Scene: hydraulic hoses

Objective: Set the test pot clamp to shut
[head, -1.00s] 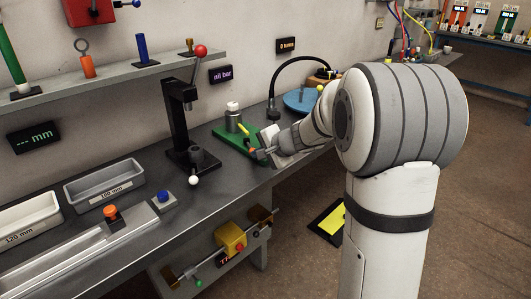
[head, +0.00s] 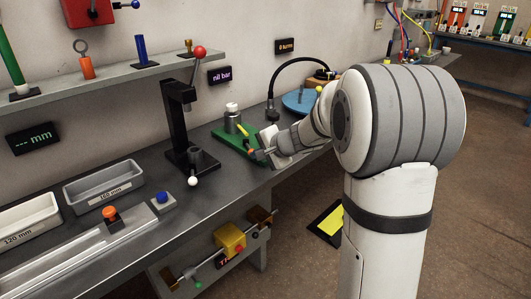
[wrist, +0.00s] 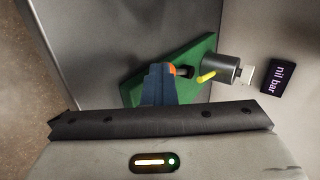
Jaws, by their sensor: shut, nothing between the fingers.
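The test pot (head: 232,122) is a grey cylinder with a pale top on a green base plate (head: 222,134) near the bench's back. A yellow pin (head: 242,129) sticks out beside it. In the wrist view the pot (wrist: 220,68) lies right of centre, with the yellow pin (wrist: 206,76) pointing down-left. A dark clamp part with an orange end (wrist: 172,70) shows at my fingertips, partly hidden by them. My gripper (wrist: 160,70) is shut and empty, its tips at or touching that orange part. I cannot tell whether the clamp is open or shut.
A black press (head: 180,125) with a red-knobbed lever stands left of the plate. A blue disc (head: 300,102) and a curved black lamp arm (head: 272,85) are behind my gripper. A "nil bar" display (head: 220,74) is on the wall. The bench front between is clear.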

